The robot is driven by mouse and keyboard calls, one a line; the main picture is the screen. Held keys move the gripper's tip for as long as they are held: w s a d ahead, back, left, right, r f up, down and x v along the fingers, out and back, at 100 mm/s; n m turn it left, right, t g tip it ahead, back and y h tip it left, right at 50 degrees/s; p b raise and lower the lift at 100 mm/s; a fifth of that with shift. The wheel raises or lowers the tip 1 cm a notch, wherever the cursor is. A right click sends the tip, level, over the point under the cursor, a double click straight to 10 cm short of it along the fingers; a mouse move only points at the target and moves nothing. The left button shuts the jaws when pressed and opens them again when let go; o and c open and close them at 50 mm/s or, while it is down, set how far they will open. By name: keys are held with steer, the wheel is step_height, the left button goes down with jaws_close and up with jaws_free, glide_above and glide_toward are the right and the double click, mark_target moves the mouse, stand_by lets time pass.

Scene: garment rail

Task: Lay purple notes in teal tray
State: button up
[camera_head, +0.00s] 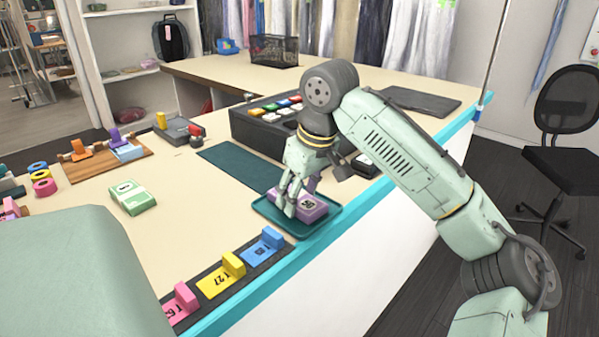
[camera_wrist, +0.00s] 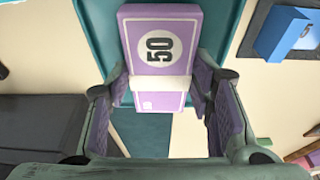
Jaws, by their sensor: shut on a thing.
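The purple notes (camera_head: 309,205) are a banded bundle marked 50. My gripper (camera_head: 288,203) is shut on them, with fingers on both sides. In the wrist view the purple notes (camera_wrist: 160,45) lie between the two fingertips of my gripper (camera_wrist: 160,90). The teal tray (camera_head: 318,228) is at the counter's front edge, directly under the notes. In the wrist view the tray (camera_wrist: 100,25) shows behind the bundle. I cannot tell whether the notes touch the tray floor.
A dark teal mat (camera_head: 240,170) lies behind the tray. A black register with coloured keys (camera_head: 265,125) stands at the back. A green note bundle (camera_head: 132,197) lies to the left. Blue (camera_head: 262,250), yellow (camera_head: 222,277) and pink tags (camera_head: 180,305) sit on a front strip.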

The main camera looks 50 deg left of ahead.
stand_by(0.3)
steer(key=o, duration=1.2)
steer(key=o, duration=0.5)
steer(key=shift+r, duration=0.15)
steer(key=shift+r+p, duration=2.4)
steer(key=shift+p, duration=0.15)
